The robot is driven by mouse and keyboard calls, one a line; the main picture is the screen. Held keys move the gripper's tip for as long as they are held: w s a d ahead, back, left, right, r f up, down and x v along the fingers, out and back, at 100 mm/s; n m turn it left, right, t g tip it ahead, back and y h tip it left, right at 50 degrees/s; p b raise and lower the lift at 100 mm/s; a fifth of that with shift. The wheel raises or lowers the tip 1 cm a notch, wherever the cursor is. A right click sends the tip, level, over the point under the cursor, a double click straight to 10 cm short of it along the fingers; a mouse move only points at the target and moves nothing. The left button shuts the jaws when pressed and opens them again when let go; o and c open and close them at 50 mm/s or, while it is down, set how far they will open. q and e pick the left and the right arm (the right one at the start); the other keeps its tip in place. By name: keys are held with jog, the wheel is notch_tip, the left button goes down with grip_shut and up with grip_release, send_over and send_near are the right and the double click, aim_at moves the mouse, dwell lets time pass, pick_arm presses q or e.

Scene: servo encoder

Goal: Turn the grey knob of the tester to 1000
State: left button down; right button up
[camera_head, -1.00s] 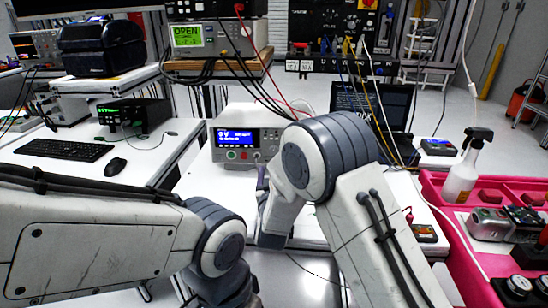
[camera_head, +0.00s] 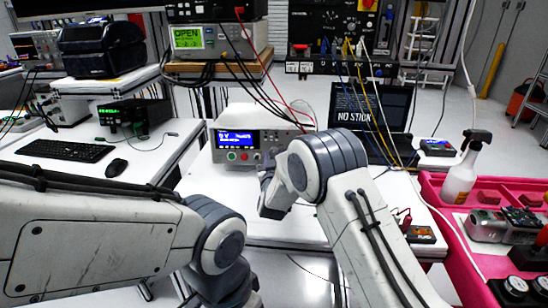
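The tester (camera_head: 238,158) is a white box with a lit blue display (camera_head: 236,140) on the bench in the middle of the head view. A green and a red button sit under the display. The grey knob cannot be made out clearly; the right part of the panel is partly covered by my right wrist and gripper. My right gripper (camera_head: 268,162) is at the tester's front right, mostly hidden by my own arm. Its fingers are too small and covered to show whether they grip anything. My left arm comes in low at the left, with its gripper out of sight.
A laptop (camera_head: 368,106) stands behind my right arm. A pink tray (camera_head: 437,185) with a spray bottle (camera_head: 461,178) and devices is at the right. A multimeter (camera_head: 420,234) lies beside it. Cables hang above the tester. The white bench (camera_head: 205,185) is clear left of my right wrist.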

grip_shut()
